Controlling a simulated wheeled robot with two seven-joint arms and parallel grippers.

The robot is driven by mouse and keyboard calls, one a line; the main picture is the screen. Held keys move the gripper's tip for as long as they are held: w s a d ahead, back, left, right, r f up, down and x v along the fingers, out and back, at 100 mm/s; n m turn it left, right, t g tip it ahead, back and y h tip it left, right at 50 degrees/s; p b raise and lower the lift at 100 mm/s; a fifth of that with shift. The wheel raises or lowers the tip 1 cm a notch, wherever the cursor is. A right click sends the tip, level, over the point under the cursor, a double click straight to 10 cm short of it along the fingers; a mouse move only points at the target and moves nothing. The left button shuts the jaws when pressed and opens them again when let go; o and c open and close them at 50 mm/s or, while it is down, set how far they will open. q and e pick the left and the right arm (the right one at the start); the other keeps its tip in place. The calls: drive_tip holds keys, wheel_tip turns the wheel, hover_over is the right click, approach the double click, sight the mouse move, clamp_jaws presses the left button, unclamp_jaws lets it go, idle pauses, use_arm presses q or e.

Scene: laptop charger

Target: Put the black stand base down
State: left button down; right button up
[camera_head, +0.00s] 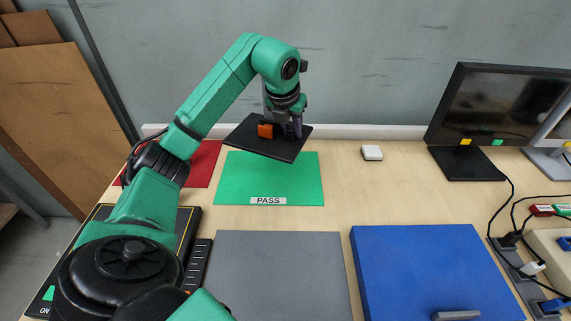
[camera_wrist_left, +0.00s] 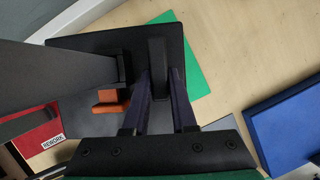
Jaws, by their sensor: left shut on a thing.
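The black stand base (camera_head: 245,137) is a flat square plate with an orange block (camera_head: 265,131) on its top. It appears above the back edge of the green PASS mat (camera_head: 285,185) and looks slightly tilted in the head view; the gap below it is hard to judge. My left gripper (camera_head: 292,122) is over the plate, shut on the base's upright part. In the left wrist view the fingers (camera_wrist_left: 160,90) close around a dark post on the base (camera_wrist_left: 175,38), and the orange block (camera_wrist_left: 110,103) shows beside them. My right gripper is not in view.
A red REWORK mat (camera_head: 207,165) lies left of the green mat. A grey mat (camera_head: 278,275) and a blue slab (camera_head: 430,270) lie in front. A small white box (camera_head: 372,153), monitors (camera_head: 500,105) and a cabled power strip (camera_head: 515,265) are to the right.

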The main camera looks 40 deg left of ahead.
sight(284, 148)
use_arm(q)
drive_tip(key=f, duration=1.4)
drive_tip(key=shift+w+a, duration=0.1)
drive_tip(key=shift+a, duration=0.1)
drive_tip(key=c, duration=0.7)
unclamp_jaws()
drive_tip(key=shift+f, duration=0.1)
drive_tip(key=shift+r, duration=0.25)
drive_tip(key=v, duration=1.2)
drive_tip(key=shift+f, duration=0.1)
drive_tip(key=shift+f, duration=0.1)
